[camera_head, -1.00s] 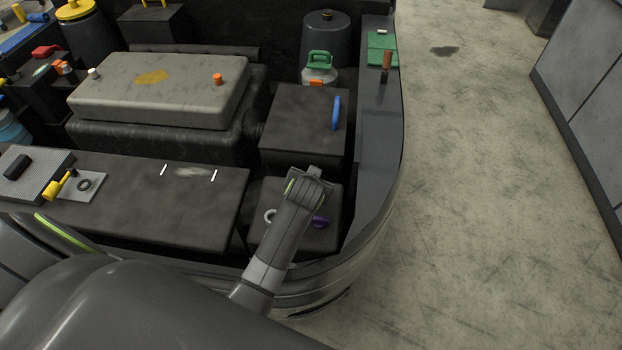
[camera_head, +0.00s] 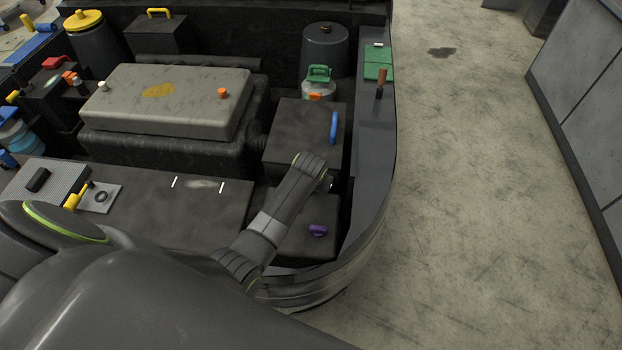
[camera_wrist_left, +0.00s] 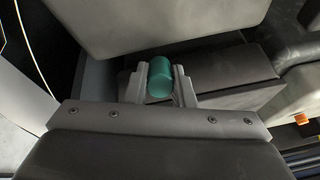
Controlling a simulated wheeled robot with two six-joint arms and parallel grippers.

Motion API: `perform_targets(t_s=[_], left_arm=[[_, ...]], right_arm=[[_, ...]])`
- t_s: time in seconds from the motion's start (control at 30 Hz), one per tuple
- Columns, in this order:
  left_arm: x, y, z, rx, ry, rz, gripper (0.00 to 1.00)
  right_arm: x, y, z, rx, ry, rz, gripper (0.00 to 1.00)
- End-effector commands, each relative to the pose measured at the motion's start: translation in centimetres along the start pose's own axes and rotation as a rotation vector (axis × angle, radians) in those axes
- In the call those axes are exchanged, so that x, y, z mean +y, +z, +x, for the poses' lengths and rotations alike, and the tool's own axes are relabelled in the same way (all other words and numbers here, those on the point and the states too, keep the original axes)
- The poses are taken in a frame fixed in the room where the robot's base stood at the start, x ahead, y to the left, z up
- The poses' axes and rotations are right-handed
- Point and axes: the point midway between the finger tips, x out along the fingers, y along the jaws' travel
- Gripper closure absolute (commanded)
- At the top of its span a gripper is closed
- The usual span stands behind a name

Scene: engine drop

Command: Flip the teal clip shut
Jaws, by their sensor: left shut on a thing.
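In the left wrist view a teal cylindrical piece (camera_wrist_left: 160,76), which looks like part of the teal clip, sits between the two fingers of my left gripper (camera_wrist_left: 159,88). The fingers are closed on its sides. The rest of the clip and its mount cannot be made out there. In the head view my left arm reaches over the dark box at the right of the engine bay. Its wrist hides the teal piece and most of the gripper. My right gripper is in neither view.
A purple knob (camera_head: 318,230) is on the dark box (camera_head: 296,243) beside my forearm. A blue handle (camera_head: 334,128) stands on the box (camera_head: 289,128) behind. A green-handled cap (camera_head: 319,73) and the grey engine cover (camera_head: 187,112) lie farther back. The bay's rim curves along the right.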

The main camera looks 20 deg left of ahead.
Motion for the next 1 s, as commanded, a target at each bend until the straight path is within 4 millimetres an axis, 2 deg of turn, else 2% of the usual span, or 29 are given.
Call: perform_targets(t_s=[0.03, 0.23, 0.57, 1.0], left_arm=[[-0.3, -0.6, -0.5, -0.028, 0.007, 0.002, 1.00], [-0.4, -1.2, -0.3, -0.131, 0.041, 0.005, 1.00], [-0.5, -1.6, -0.1, -0.220, 0.070, 0.007, 1.00], [-0.5, -1.6, -0.1, -0.230, 0.075, 0.008, 1.00]], right_arm=[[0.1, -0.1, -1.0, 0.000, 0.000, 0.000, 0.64], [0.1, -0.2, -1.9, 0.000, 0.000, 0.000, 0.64], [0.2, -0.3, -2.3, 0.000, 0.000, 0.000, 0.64], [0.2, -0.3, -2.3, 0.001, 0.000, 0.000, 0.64]])
